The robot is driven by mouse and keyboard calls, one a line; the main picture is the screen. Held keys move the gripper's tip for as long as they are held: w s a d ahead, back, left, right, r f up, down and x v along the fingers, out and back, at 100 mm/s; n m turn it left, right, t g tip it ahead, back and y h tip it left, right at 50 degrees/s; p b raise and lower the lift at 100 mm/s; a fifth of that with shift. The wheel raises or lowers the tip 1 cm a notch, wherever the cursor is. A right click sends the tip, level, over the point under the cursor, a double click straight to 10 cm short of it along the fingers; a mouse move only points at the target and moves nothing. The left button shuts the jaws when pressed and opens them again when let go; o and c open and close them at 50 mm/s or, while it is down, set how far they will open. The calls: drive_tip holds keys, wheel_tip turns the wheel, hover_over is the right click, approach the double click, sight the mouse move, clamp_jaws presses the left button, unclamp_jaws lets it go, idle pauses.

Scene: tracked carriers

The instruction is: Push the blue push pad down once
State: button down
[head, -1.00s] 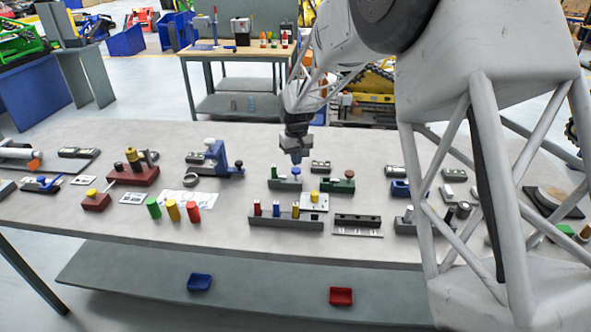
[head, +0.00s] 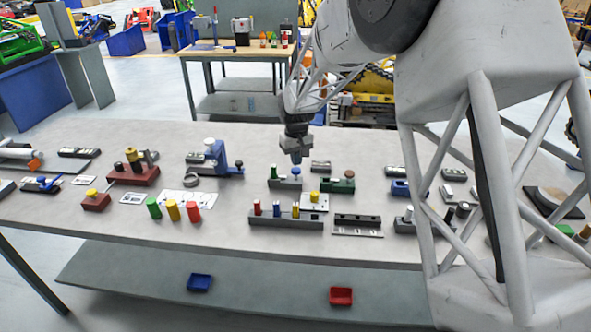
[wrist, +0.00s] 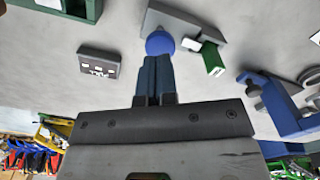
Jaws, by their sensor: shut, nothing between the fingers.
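The blue push pad (head: 296,170) is a round blue knob on a small grey block (head: 286,183) near the middle of the table, beside a green peg. My gripper (head: 296,159) points down right above the pad with its fingers shut and empty. In the wrist view the pad (wrist: 160,43) shows just beyond the fingertips (wrist: 155,59), which overlap its near edge. I cannot tell whether they touch it. How far the pad is pressed is not clear.
A green block (head: 338,185) stands close on the right. A long grey block with coloured pegs (head: 285,221) lies in front. A blue fixture (head: 217,158) stands to the left, and a small dark box (head: 320,167) lies behind on the right. Bare table lies to the left of the pad's block.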

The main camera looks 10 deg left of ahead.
sight(296, 170)
drive_tip(key=shift+f, duration=0.15)
drive_tip(key=shift+f, duration=1.5)
idle(0.4)
drive_tip(key=shift+r, duration=2.7)
